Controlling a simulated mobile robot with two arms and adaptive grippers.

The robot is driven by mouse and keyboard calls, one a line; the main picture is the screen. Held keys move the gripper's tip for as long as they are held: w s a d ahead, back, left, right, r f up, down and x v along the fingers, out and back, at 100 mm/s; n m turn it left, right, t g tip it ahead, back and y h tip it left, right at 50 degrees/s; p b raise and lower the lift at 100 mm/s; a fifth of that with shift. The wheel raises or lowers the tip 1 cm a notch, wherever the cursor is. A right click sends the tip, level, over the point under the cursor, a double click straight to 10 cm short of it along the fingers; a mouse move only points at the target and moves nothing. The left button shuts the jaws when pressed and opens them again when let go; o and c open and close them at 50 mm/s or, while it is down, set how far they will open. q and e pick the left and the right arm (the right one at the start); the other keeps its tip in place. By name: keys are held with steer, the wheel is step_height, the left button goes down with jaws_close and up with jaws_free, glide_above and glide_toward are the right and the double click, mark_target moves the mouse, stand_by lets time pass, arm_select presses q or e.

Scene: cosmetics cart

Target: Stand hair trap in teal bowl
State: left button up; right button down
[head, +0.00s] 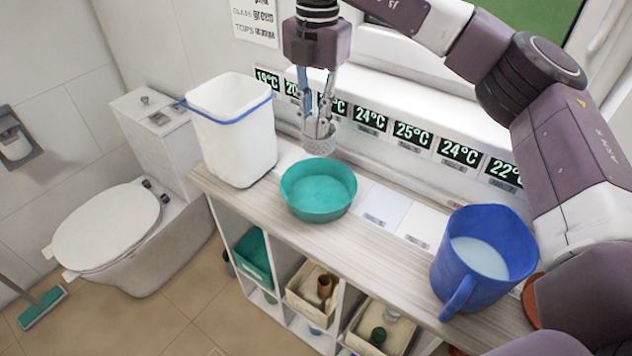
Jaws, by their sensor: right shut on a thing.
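The teal bowl (318,213) sits on the wooden cart top, between a white bin and a blue mug. The hair trap (319,140) is a small grey mesh cup. It hangs below my right gripper (319,118), just behind and above the bowl's far rim in the picture. My right gripper points down and is shut on the hair trap. I cannot tell the exact height of the hair trap over the cart. The bowl looks empty inside. My left gripper is not in view.
A white bin (240,150) with a blue rim stands left of the bowl. A blue mug (461,265) with pale liquid stands at the right. Flat cards (381,206) lie between. Temperature labels (413,133) line the ledge behind. A toilet (110,225) is at the left.

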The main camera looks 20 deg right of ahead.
step_height(320, 180, down, 14)
steer(key=p, duration=0.2)
steer(key=shift+f+p, duration=0.2)
steer(key=shift+p, duration=0.15)
steer(key=shift+f, duration=0.5)
steer(key=shift+f, duration=0.15)
steer(key=c, duration=1.8)
jaws_free()
steer(key=shift+c, duration=0.2)
